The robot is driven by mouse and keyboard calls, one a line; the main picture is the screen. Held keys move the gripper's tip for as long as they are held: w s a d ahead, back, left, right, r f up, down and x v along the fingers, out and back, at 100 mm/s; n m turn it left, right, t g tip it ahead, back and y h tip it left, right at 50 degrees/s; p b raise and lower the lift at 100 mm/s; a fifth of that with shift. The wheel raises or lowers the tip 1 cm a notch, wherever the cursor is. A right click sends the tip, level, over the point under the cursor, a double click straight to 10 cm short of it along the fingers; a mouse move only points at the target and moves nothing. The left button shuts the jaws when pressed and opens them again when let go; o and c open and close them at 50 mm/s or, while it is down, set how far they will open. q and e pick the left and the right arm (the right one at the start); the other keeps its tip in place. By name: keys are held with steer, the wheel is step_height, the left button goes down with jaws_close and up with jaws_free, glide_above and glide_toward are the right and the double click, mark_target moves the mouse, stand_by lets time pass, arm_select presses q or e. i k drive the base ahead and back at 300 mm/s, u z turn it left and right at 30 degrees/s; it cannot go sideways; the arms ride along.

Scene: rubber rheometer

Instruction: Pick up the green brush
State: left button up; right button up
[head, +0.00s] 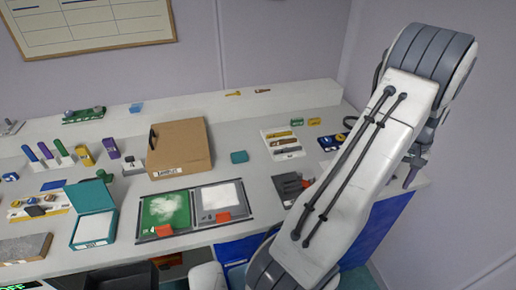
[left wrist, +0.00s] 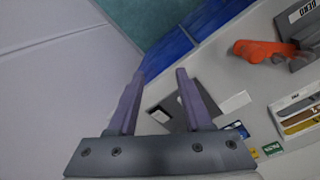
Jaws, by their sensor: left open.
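I cannot pick out a green brush with certainty in either view. My left gripper (head: 413,175) is at the right end of the bench in the head view, partly hidden behind its own arm. In the left wrist view its two fingers (left wrist: 160,78) are apart with nothing between them, above the bench's end and a dark grey item (left wrist: 205,103). My right gripper is not in view.
A green tray (head: 157,207) and a grey tray (head: 208,201) hold white material. A wall (left wrist: 55,95) borders the bench's end.

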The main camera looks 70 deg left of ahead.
mark_target(109, 178)
steer(key=z, duration=0.1)
steer(key=k, duration=1.25)
steer(key=u, duration=1.7)
